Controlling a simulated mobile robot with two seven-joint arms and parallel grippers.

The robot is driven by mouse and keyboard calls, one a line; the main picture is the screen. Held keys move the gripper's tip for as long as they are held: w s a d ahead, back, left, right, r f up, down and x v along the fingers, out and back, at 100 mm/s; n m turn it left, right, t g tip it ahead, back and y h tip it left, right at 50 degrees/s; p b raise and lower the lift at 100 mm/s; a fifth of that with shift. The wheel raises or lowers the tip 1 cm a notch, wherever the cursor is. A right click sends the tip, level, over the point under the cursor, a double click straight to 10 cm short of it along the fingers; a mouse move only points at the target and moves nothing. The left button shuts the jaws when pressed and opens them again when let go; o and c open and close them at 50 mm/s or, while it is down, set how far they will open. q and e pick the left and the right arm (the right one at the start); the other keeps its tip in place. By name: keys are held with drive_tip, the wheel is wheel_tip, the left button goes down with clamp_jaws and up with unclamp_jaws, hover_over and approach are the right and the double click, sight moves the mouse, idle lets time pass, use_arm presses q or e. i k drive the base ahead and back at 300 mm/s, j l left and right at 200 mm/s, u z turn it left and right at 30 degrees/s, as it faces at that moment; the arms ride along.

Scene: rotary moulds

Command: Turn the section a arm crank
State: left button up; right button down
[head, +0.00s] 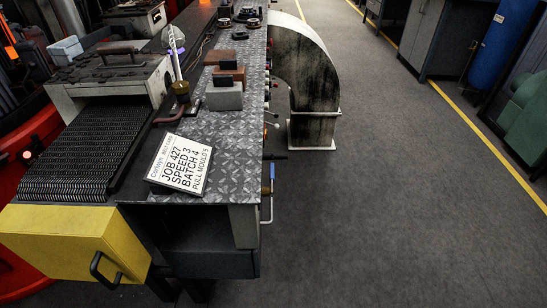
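No part labelled as the section a arm crank can be read. On the right side of the metal-topped bench (225,140), a blue-handled lever or crank (271,172) hangs on a bent metal rod near the front corner. Several small levers with red or pale knobs (274,116) stick out farther back along the same side. I cannot tell which of these is the crank. Neither of my grippers is in view.
A job card (178,165) reading "JOB 427" leans on the bench. A large curved duct (318,85) stands on the floor to its right. A yellow box (75,240) with a black handle is at front left. The grey floor (400,200) at right is clear.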

sight(269, 156)
drive_tip(key=u, duration=0.3)
drive_tip(key=i+l+u, duration=0.1)
drive_tip(key=u, duration=0.3)
drive_tip(key=i+l+u, duration=0.1)
drive_tip(key=l+u, duration=0.5)
drive_tip(key=u, duration=0.25)
drive_tip(key=l+u, duration=0.4)
drive_tip(key=i+j, duration=0.05)
